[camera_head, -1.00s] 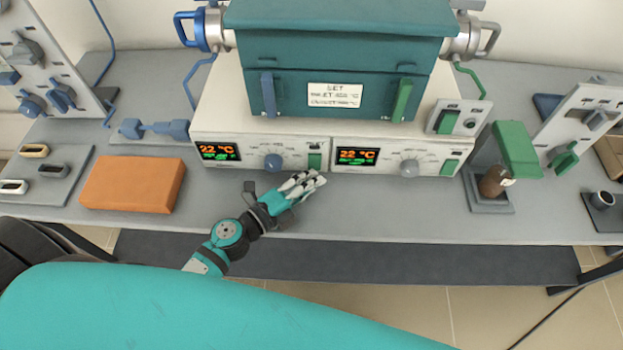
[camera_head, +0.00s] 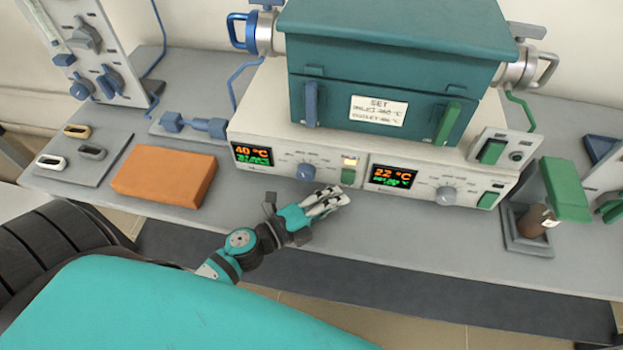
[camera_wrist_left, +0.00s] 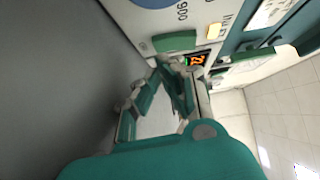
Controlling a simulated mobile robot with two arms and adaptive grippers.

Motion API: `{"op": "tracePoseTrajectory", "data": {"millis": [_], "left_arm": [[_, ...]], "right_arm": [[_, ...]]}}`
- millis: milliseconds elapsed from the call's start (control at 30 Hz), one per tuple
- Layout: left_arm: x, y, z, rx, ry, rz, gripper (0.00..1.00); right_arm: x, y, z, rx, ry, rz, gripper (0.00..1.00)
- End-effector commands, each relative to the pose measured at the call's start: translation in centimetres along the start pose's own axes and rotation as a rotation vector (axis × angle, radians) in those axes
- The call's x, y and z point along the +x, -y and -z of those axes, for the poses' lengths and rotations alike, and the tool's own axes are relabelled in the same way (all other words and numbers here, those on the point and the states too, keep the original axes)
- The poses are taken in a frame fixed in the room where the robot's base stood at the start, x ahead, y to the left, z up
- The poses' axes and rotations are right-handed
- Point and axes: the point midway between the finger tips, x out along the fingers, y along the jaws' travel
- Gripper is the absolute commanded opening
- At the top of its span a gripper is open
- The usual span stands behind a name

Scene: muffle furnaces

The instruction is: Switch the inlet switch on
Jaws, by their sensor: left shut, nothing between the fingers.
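The left control panel (camera_head: 275,163) of the furnace carries an orange-and-green display (camera_head: 253,154) reading 40 °C, a blue knob (camera_head: 306,172) and a green switch (camera_head: 348,177). A small lamp (camera_head: 349,160) above that switch is lit. In the left wrist view the green switch (camera_wrist_left: 175,41) and lit lamp (camera_wrist_left: 214,31) sit near a label starting "INL". My left gripper (camera_head: 340,195) is shut and empty, its fingertips just in front of and below the green switch. In the wrist view the fingertips (camera_wrist_left: 170,64) look close to it; contact cannot be told. My right gripper is out of view.
The right panel (camera_head: 415,195) has its own display at 22 °C, a grey knob (camera_head: 446,195) and a green switch (camera_head: 488,200). The teal furnace (camera_head: 385,75) stands above. An orange block (camera_head: 165,176) lies left on the grey bench (camera_head: 420,240).

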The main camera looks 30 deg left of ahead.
Motion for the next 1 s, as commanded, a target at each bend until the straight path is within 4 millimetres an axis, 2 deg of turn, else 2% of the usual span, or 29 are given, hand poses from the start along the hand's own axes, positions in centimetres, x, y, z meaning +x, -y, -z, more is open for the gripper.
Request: {"op": "tracePoseTrajectory", "data": {"millis": [200, 400, 600, 1000], "left_arm": [[-4.9, -0.1, 0.0, -0.003, 0.002, -0.004, 0.00], [-8.3, -0.1, 0.0, -0.001, 0.001, -0.002, 0.00], [-9.7, 0.0, 0.0, 0.001, 0.000, 0.001, 0.00], [-9.7, 0.0, 0.0, 0.001, 0.000, 0.002, 0.00]], "right_arm": [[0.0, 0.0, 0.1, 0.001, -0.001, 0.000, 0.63], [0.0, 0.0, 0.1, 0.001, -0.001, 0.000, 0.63], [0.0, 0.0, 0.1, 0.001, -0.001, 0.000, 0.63], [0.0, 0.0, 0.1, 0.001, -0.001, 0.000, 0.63]]}}
